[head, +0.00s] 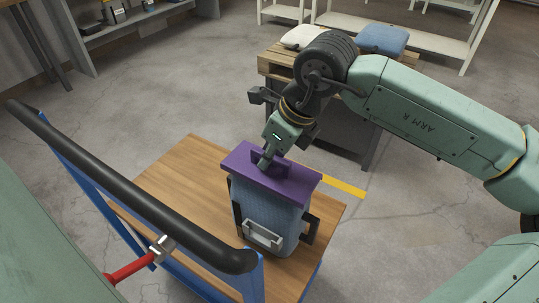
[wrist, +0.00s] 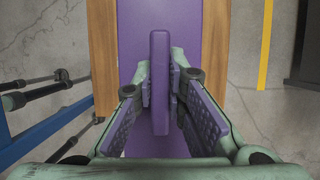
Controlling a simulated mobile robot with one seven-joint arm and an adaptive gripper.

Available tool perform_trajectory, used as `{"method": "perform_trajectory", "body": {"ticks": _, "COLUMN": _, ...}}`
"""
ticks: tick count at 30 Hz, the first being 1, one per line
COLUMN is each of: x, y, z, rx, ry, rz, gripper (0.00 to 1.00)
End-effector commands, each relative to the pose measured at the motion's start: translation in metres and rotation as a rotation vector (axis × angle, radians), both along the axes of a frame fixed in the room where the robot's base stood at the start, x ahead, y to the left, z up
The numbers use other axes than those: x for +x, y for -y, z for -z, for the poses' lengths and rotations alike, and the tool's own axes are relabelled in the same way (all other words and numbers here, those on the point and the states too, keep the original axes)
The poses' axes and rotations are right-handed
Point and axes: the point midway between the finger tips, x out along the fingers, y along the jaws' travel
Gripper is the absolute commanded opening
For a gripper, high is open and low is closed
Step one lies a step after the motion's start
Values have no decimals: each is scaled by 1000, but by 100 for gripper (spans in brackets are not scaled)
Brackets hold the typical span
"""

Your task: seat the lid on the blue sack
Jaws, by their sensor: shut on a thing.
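The purple lid (head: 300,182) is a flat slab with an upright handle plate (wrist: 160,60). My gripper (head: 266,160) is shut on this handle, with a finger on each side of it in the wrist view. The lid lies level over the top of a blue textured container (head: 270,212) with black side handles; I cannot tell if a small gap is left between them. The blue sack (head: 382,39), soft and pillow-shaped, lies on a wooden-topped stand at the back. My gripper and the lid are well apart from that sack.
The container stands on a wooden-decked trolley (head: 170,185) with a black push bar (head: 130,185). A pale sack (head: 303,36) lies beside the blue sack on the stand (head: 275,67). Shelves stand behind. Grey floor with a yellow stripe (head: 344,187) lies between trolley and stand.

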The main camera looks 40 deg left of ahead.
Motion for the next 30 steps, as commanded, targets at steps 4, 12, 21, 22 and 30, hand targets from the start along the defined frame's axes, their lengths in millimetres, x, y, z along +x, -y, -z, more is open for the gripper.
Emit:
{"method": "perform_trajectory", "body": {"ticks": 4, "x": 0, "y": 0, "z": 2, "rx": 0, "ry": 0, "rz": 0, "gripper": 0}}
{"method": "perform_trajectory", "body": {"ticks": 12, "x": 0, "y": 0, "z": 8, "rx": 0, "ry": 0, "rz": 0, "gripper": 0}}
{"method": "perform_trajectory", "body": {"ticks": 21, "x": 0, "y": 0, "z": 15, "rx": 0, "ry": 0, "rz": 0, "gripper": 0}}
{"method": "perform_trajectory", "body": {"ticks": 22, "x": 0, "y": 0, "z": 15, "rx": 0, "ry": 0, "rz": 0, "gripper": 0}}
{"method": "perform_trajectory", "body": {"ticks": 30, "x": 0, "y": 0, "z": 17, "rx": 0, "ry": 0, "rz": 0, "gripper": 19}}
